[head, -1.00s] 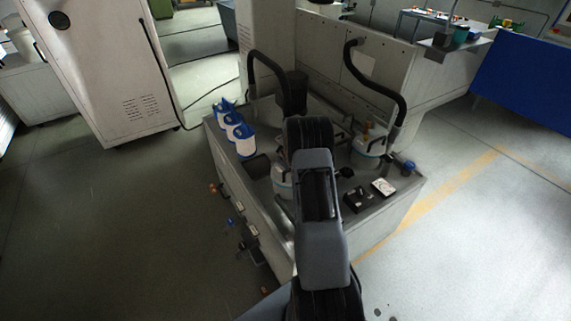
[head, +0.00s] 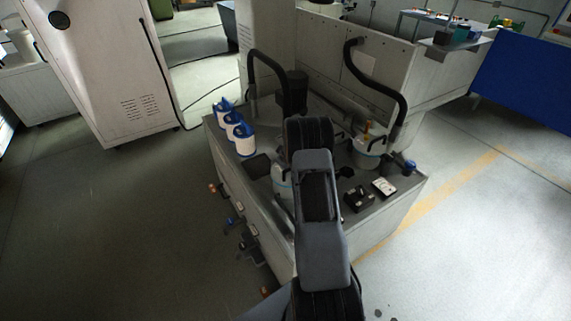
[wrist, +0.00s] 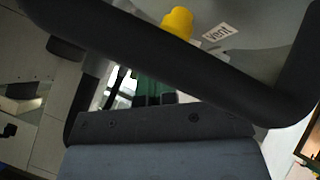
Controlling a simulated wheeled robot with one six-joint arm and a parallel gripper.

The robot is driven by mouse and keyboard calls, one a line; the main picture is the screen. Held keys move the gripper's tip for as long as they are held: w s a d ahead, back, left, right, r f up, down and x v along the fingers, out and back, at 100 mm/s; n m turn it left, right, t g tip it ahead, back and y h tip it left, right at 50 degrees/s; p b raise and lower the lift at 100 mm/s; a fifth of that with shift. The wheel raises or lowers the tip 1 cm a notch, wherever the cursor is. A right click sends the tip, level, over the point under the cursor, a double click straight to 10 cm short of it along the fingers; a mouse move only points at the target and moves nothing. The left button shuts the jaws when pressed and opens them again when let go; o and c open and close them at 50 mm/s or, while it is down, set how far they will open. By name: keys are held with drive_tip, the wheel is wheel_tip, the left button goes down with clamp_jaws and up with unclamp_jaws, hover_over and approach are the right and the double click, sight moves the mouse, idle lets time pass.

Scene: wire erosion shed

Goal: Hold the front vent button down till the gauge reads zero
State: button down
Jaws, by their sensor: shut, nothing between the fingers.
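In the wrist view a yellow button (wrist: 177,22) stands on a grey surface beside a white label (wrist: 217,33) reading "Vent". My gripper (wrist: 152,90) points up at the bottom of this view, its fingers shut and empty. A thick black bar (wrist: 190,62) crosses in front, between fingers and button, so contact cannot be told. In the head view the front canister (head: 280,180) is partly behind my arm, which hides my gripper. No gauge reading can be made out.
The canisters stand on a grey bench (head: 393,212) with blue-and-white bottles (head: 232,127) at its left. Black hoses (head: 392,82) arch over the back. A black box (head: 358,200) and a small white item (head: 383,187) lie at the right. The floor around is open.

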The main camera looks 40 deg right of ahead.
drive_tip(key=shift+s+a+f, duration=0.1)
drive_tip(key=shift+s+f, duration=0.2)
drive_tip(key=shift+f, duration=0.4)
drive_tip(key=shift+s+f+b, duration=0.1)
drive_tip(key=shift+f+b, duration=0.45)
drive_tip(key=shift+b, duration=0.3)
idle(2.5)
drive_tip(key=shift+r+p, duration=0.3)
idle(0.7)
drive_tip(key=r+p, duration=0.2)
drive_tip(key=r, duration=0.1)
drive_tip(key=r+p, duration=0.2)
drive_tip(key=shift+s+d, duration=0.25)
drive_tip(key=shift+s, duration=0.1)
drive_tip(key=shift+w+a+r, duration=0.2)
drive_tip(key=shift+w+r, duration=0.05)
drive_tip(key=shift+r, duration=0.05)
drive_tip(key=shift+w, duration=0.1)
